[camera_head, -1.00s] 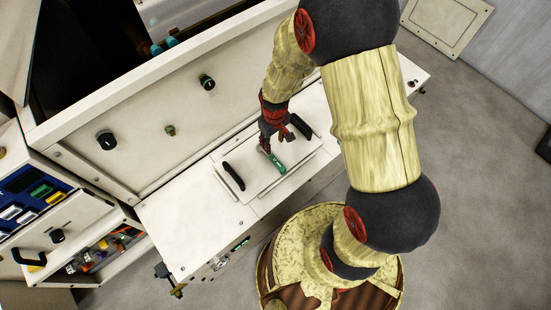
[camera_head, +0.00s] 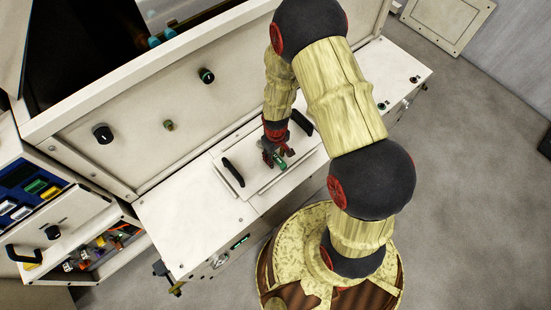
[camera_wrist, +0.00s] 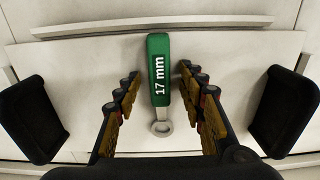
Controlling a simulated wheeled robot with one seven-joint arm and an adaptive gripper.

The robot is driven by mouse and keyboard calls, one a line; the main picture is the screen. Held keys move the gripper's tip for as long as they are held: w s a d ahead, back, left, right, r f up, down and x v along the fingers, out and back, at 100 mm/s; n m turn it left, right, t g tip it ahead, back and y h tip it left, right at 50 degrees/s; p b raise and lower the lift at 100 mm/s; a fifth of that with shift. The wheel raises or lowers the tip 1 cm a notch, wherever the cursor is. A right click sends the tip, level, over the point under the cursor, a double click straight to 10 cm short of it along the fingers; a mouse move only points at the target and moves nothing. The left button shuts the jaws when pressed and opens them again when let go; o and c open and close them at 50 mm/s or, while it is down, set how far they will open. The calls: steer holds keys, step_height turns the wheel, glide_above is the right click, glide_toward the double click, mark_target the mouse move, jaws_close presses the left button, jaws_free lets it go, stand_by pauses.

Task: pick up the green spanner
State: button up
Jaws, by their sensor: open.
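The green spanner (camera_wrist: 159,75), marked "17 mm", lies on a pale panel in the wrist view. Its grey ring end (camera_wrist: 162,128) points toward my gripper's base. My gripper (camera_wrist: 160,85) is open, with one finger on each side of the spanner and a gap on both sides. In the head view my gripper (camera_head: 279,155) is low over the panel, and only part of the green spanner (camera_head: 281,162) shows beneath it.
The panel (camera_head: 258,186) has two black handles, one at the left (camera_head: 233,173) and one at the right (camera_head: 301,122). An open drawer (camera_head: 110,245) with mixed small items is at the lower left. Knobs (camera_head: 207,76) project from the sloped white front behind.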

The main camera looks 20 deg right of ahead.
steer(key=c, duration=0.3)
jaws_close()
stand_by(0.4)
